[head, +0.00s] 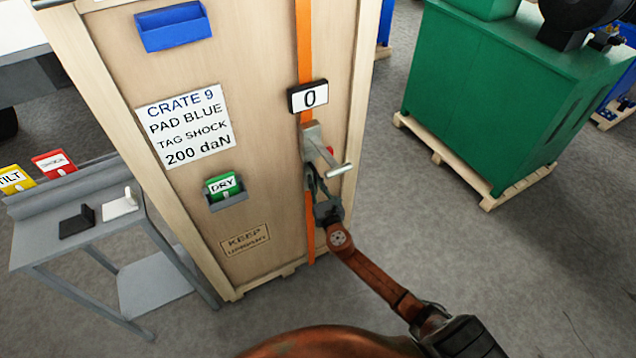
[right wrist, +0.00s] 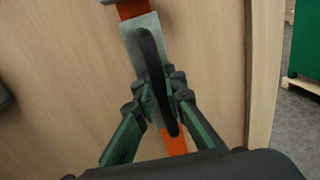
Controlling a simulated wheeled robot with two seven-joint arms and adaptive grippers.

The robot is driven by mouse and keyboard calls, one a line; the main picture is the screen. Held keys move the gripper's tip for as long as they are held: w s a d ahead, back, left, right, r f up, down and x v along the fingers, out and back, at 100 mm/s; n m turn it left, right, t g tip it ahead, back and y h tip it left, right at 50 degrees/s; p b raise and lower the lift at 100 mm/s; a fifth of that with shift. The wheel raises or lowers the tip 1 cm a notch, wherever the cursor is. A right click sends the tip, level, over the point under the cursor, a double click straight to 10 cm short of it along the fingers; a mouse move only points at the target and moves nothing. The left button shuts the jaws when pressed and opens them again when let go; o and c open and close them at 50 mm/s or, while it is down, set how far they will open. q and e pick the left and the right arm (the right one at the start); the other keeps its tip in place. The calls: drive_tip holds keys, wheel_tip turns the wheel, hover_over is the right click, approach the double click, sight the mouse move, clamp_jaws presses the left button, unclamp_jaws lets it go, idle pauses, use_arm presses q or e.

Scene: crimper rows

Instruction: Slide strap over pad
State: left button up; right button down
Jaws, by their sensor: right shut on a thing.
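An orange strap (head: 305,45) runs down the front of a tall wooden crate (head: 250,60), near its right edge. A grey metal tensioner (head: 314,140) sits on the strap below a display (head: 308,96) reading 0. My right gripper (head: 322,205) is at the strap below the tensioner. In the right wrist view its fingers (right wrist: 160,95) are shut on a dark lever (right wrist: 152,60) in front of the strap (right wrist: 174,142). My left gripper is not in view.
The crate's label (head: 185,125) reads pad blue, tag shock, 200 daN. A blue holder (head: 173,27) and a green DRY tag (head: 223,185) are on the crate. Yellow and red tags (head: 53,163) stand on the grey table (head: 30,250). A green machine (head: 490,90) stands right; floor between is clear.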

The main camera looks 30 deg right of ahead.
drive_tip(key=shift+d+r, duration=0.1)
drive_tip(key=shift+d, duration=0.15)
drive_tip(key=c, duration=2.3)
unclamp_jaws()
drive_tip(key=shift+d, duration=0.1)
drive_tip(key=shift+o, duration=1.6)
drive_tip(key=shift+s, duration=0.15)
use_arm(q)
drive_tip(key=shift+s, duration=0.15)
use_arm(e)
drive_tip(key=s+a, duration=0.2)
drive_tip(key=s, duration=0.9)
drive_tip(key=shift+s+a, duration=0.25)
